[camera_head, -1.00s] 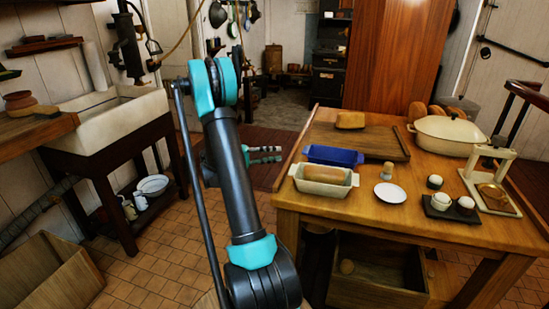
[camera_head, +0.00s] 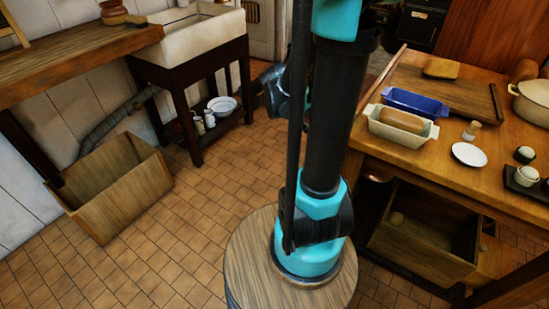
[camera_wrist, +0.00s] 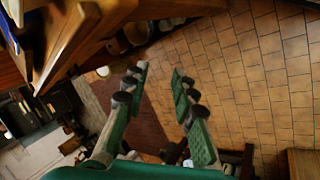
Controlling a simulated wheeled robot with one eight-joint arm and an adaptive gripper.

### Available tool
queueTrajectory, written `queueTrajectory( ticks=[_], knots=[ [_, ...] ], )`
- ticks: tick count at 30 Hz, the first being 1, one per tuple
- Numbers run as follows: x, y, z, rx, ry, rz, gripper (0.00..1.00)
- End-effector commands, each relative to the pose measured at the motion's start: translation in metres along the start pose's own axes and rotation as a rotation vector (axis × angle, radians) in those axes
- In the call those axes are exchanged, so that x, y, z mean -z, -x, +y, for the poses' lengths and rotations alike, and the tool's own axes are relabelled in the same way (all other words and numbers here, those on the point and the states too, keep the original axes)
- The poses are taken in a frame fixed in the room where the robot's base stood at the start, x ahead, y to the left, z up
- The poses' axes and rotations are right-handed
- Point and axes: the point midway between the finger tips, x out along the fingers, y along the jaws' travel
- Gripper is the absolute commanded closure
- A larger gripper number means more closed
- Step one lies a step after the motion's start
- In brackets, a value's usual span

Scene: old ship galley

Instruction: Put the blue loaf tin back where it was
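The blue loaf tin (camera_head: 415,103) sits on the wooden table at the right, on or against the edge of a wooden board (camera_head: 462,88). It stands just behind a cream loaf tin (camera_head: 385,130) that holds a loaf (camera_head: 402,120). My gripper is partly hidden behind my arm in the head view, left of the table and away from the blue tin. In the wrist view my gripper (camera_wrist: 159,71) has its green fingers apart with nothing between them, over the tiled floor. A bit of blue shows at the wrist view's upper left edge.
The table (camera_head: 472,190) also bears a white plate (camera_head: 469,154), a small shaker (camera_head: 472,130), a yellowish block (camera_head: 442,68) and a cream pot (camera_head: 533,100). A sink (camera_head: 190,38) and an open wooden crate (camera_head: 112,190) stand left.

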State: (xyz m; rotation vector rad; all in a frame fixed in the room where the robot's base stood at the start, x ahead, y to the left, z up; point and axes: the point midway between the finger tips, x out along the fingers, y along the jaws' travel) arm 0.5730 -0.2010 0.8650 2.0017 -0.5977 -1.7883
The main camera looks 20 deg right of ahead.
Motion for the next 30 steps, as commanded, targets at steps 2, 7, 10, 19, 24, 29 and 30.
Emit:
queueTrajectory(
  ticks=[2,7,10,19,24,29,30],
  knots=[
    [-0.018,0.011,-0.027,0.105,-0.005,0.05,0.74],
    [-0.051,0.036,-0.086,0.328,-0.031,0.149,0.74],
    [-0.067,0.049,-0.114,0.437,-0.05,0.193,0.74],
    [-0.086,0.067,-0.149,0.584,-0.084,0.25,0.74],
    [-0.086,0.068,-0.149,0.587,-0.085,0.251,0.74],
    [-0.086,0.067,-0.149,0.586,-0.085,0.25,0.74],
    [-0.086,0.067,-0.149,0.586,-0.085,0.25,0.74]
  ],
)
